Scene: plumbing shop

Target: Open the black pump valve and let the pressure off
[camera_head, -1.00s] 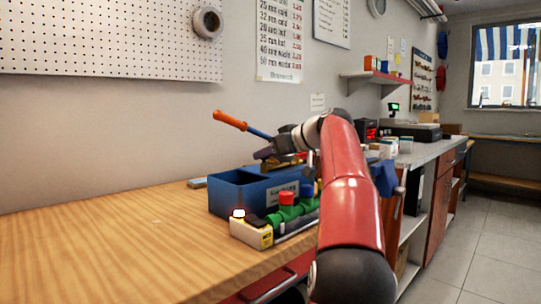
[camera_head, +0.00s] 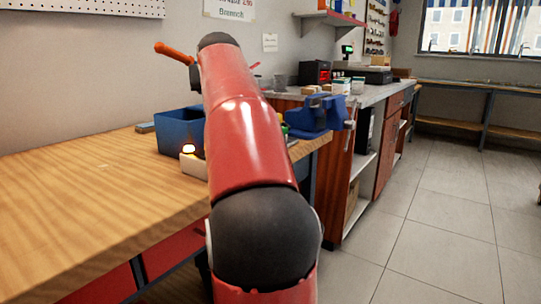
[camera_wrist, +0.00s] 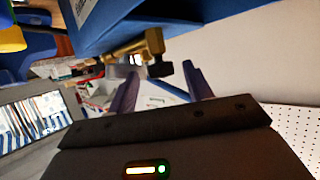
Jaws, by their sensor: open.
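My gripper (camera_wrist: 160,78) shows in the wrist view with its two purple-grey fingers apart. A brass fitting (camera_wrist: 128,50) reaches toward the gap between the fingertips and ends in a small dark knob (camera_wrist: 160,69). The knob lies between the fingers in the picture; I cannot tell whether it is the black pump valve or how deep it sits. In the head view my red arm hides my gripper and most of the pump assembly.
A blue box (camera_head: 177,131) stands on the wooden bench (camera_head: 90,195), beside the lamp block. An orange handle (camera_head: 173,51) rises behind the arm. A blue vise (camera_head: 316,116) is at the bench's right end. The bench's left part is clear.

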